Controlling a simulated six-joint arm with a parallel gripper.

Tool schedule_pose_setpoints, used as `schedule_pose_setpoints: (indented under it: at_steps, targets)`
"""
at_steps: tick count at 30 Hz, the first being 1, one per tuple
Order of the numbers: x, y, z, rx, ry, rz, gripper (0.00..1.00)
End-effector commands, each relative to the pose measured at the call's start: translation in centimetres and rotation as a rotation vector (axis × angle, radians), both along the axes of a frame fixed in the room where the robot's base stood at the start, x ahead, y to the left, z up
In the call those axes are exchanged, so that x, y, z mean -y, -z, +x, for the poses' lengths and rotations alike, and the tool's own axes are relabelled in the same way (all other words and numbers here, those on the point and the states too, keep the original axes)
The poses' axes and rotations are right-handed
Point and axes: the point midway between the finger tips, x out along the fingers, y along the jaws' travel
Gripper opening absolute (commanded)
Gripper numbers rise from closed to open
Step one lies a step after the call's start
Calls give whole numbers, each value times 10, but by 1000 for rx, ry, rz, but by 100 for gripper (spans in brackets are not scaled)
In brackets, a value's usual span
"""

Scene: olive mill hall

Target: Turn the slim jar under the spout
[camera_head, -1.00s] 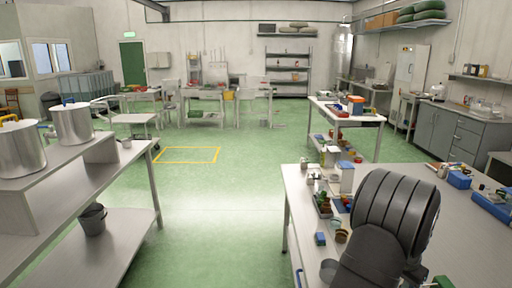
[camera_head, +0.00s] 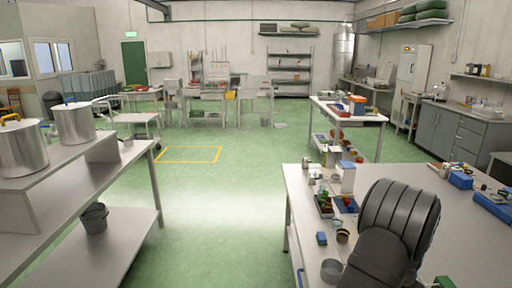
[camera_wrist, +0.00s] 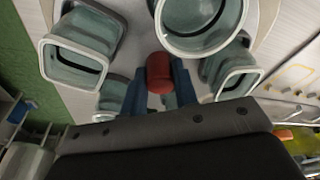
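In the wrist view my gripper (camera_wrist: 160,92) points down with two blue fingers, one on each side of a red knob (camera_wrist: 160,70). The fingers are close to the knob's sides; I cannot tell if they press on it. Glass jars with pale rims surround it: a wide round jar (camera_wrist: 202,45) at the top, a square jar (camera_wrist: 72,68) at the left, another square one (camera_wrist: 240,82) at the right, and a partly hidden one (camera_wrist: 112,93) lower left. I cannot tell which is the slim jar. No spout is clear. In the head view my arm hides the gripper and jars.
The jars seem to stand on a pale, round-edged surface (camera_wrist: 130,62). In the head view the workbench (camera_head: 470,235) has small containers (camera_head: 325,205) along its left side, a grey cup (camera_head: 331,270) close to my arm, and blue boxes (camera_head: 460,180) at the back right.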

Motion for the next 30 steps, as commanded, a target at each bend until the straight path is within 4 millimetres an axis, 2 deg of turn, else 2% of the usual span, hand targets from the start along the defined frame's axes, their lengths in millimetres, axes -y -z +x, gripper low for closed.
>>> schedule_pose_setpoints:
  at_steps: [1,2,8,24,30]
  targets:
    - [0,0,0,0,0,0,16]
    - [0,0,0,0,0,0,10]
    - [0,0,0,0,28,0,10]
    - [0,0,0,-1,527,-1,10]
    - [1,0,-1,-1,629,-2,10]
